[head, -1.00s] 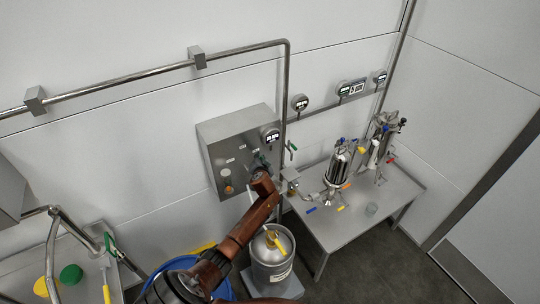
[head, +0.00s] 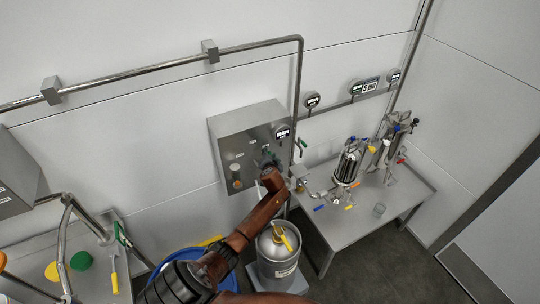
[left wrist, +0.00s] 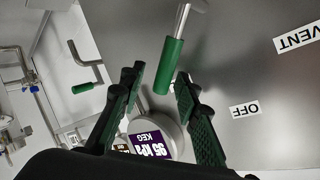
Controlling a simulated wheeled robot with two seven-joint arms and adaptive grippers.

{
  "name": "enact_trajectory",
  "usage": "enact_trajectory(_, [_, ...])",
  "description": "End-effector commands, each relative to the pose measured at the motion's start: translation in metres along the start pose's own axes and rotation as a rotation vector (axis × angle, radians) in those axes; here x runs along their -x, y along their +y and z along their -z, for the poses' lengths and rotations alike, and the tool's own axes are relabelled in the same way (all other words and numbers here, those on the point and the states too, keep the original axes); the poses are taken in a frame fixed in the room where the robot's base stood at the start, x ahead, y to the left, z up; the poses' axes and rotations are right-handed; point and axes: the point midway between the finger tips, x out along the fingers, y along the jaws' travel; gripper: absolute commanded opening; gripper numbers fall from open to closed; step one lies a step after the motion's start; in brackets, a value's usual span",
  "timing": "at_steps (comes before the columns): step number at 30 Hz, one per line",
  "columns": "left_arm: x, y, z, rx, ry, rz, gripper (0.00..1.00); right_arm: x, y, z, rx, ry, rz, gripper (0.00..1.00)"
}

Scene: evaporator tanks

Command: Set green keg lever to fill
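The green keg lever (left wrist: 172,65) has a green grip on a bent metal stem. In the left wrist view it stands in front of the grey panel, beside an OFF label (left wrist: 244,110) and a VENT label (left wrist: 298,38). My left gripper (left wrist: 157,80) is open, with its fingers on either side of the grip's lower end; I cannot tell whether they touch it. A round gauge marked KEG (left wrist: 150,143) shows behind the fingers. In the head view my left gripper (head: 268,160) is at the control box (head: 228,128), and the lever is hard to make out. My right gripper is not in view.
A metal keg (head: 278,268) stands below my left arm. A steel table (head: 340,235) with evaporator tanks (head: 347,165) is at the right. Another green-handled lever (left wrist: 82,88) is at the left in the left wrist view. A pipe runs along the wall.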

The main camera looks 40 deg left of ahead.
Motion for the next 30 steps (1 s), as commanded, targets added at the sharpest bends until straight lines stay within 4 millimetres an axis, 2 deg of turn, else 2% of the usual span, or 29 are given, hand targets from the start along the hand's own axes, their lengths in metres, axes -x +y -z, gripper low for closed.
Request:
enact_trajectory(4, [0.006,0.0,0.0,0.001,0.002,0.0,0.3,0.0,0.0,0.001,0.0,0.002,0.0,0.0])
enact_trajectory(8, [0.022,0.001,0.0,0.002,0.002,-0.001,0.3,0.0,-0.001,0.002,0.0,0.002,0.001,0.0])
enact_trajectory(21, [0.103,0.001,-0.001,0.003,0.0,-0.002,0.3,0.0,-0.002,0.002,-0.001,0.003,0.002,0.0])
enact_trajectory(25, [0.115,0.0,-0.001,0.0,-0.001,-0.001,0.3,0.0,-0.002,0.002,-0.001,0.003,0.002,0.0])
enact_trajectory(30, [0.121,0.0,-0.001,0.0,-0.001,-0.001,0.3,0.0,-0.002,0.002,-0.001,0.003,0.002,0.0])
